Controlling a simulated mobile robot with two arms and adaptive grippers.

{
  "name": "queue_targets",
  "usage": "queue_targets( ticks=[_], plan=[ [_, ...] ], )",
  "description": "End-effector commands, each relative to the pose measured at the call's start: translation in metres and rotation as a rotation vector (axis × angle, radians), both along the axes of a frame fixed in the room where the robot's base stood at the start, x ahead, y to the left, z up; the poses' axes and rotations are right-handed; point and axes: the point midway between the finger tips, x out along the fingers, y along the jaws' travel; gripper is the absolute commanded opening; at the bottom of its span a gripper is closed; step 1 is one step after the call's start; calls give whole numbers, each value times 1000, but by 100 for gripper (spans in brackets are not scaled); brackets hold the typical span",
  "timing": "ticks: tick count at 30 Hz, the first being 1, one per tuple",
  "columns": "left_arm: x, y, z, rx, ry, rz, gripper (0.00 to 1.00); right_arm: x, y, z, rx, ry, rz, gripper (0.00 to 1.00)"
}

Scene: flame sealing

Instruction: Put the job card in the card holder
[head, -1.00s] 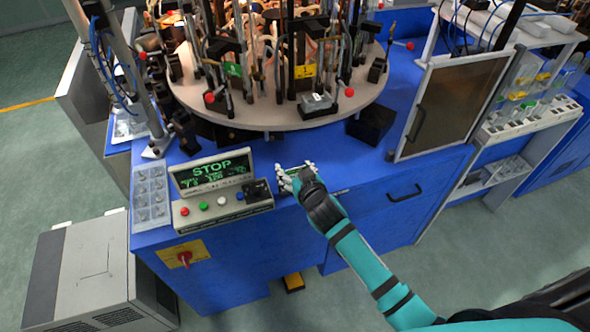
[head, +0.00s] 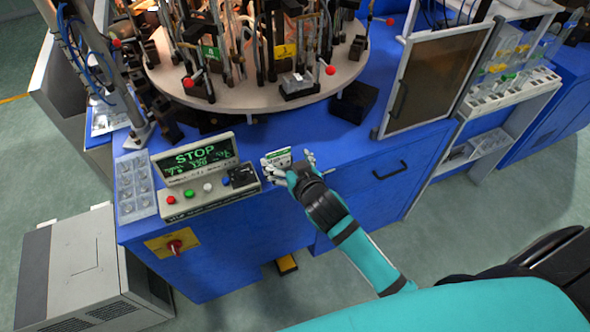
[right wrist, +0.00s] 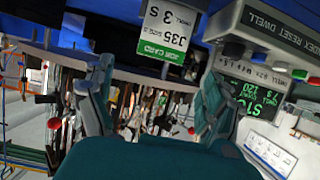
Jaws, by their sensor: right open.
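The job card (head: 277,155) is white with a green band and stands upright on the blue machine's front ledge, right of the control panel. My right gripper (head: 291,168) is open just in front of it, its fingers spread to either side. In the right wrist view the job card (right wrist: 163,38) appears upside down, beyond and between the open fingers (right wrist: 155,95), with a gap to them. The card holder cannot be made out clearly; the card's lower edge is hidden by the gripper in the head view. My left gripper is not in view.
The control panel (head: 205,172) with its STOP display is close on the left. A round fixture table (head: 245,104) rises behind, with a black block (head: 354,102) at its right. A hinged framed door (head: 440,80) stands at the right. The ledge right of my gripper is clear.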

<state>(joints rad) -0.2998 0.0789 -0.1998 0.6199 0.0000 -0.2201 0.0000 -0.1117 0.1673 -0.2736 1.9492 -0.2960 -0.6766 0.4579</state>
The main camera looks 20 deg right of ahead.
Motion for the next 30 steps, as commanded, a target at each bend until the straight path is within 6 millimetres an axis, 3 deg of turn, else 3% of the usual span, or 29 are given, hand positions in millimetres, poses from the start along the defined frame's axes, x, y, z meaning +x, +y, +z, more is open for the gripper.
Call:
queue_targets(
  ticks=[3,9,21,23,26,29,30],
  plan=[
    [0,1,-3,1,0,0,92,-24,-1,8,2,0,-1,87],
    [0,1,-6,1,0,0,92,-49,-2,20,0,0,-1,87],
    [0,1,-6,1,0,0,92,-56,-3,18,-3,8,0,87],
    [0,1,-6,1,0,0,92,-55,-3,2,-12,35,3,87],
    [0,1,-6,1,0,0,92,-59,-4,-54,-40,127,19,87],
    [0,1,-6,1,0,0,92,-78,-9,-143,-76,271,47,87],
    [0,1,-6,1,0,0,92,-92,-11,-181,-89,335,58,87]
  ],
)
